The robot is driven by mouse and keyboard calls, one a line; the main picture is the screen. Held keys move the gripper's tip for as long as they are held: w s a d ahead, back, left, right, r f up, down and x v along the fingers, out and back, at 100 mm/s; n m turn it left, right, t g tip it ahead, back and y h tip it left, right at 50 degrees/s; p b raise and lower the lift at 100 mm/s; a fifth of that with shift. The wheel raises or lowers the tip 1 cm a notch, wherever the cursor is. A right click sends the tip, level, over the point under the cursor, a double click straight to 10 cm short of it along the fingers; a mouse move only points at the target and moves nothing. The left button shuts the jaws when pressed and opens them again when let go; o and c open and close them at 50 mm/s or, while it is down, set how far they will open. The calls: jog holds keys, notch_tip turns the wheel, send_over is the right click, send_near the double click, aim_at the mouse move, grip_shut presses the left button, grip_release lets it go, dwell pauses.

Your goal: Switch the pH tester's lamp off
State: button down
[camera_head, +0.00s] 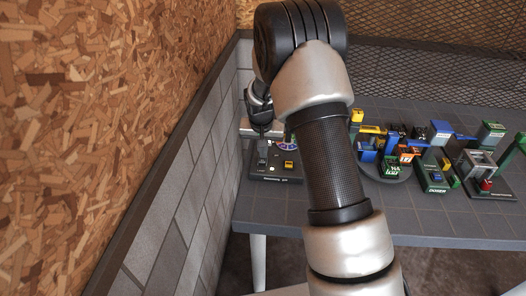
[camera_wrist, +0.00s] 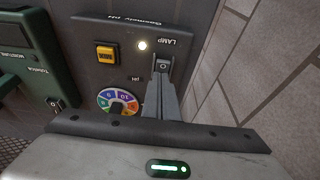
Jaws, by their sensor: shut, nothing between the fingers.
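The pH tester (camera_wrist: 110,27) is a dark grey panel, seen upside down in the wrist view. Its LAMP rocker switch (camera_wrist: 163,65) is dark with a light mark. A small round lamp (camera_wrist: 142,45) beside it glows pale yellow-white. My gripper (camera_wrist: 162,82) is shut and empty, its fingertips right at the near end of the switch; I cannot tell whether they touch it. In the head view the tester (camera_head: 276,180) stands at the table's left end, and my gripper (camera_head: 262,130) hangs over its left side, partly hidden by my arm.
The tester also has a yellow button (camera_wrist: 106,53) and a coloured pH dial (camera_wrist: 118,99). A green device (camera_wrist: 27,35) stands beside it. A tiled wall (camera_wrist: 262,70) is close on the other side. Several coloured blocks and devices stand on the table (camera_head: 440,222) to the right.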

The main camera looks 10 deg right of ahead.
jog(key=shift+s+f, duration=0.25)
jog(key=shift+s+a, duration=0.3)
jog(key=shift+s, duration=0.4)
jog(key=shift+r, duration=0.5)
jog(key=v, duration=0.1)
jog(key=p+v, duration=0.2)
jog(key=shift+w+d+r, duration=0.15)
jog(key=shift+w+r, duration=0.1)
jog(key=s+v, duration=0.2)
jog(key=v, duration=0.7)
jog(key=shift+a+p, duration=0.45)
jog(key=shift+s, duration=0.1)
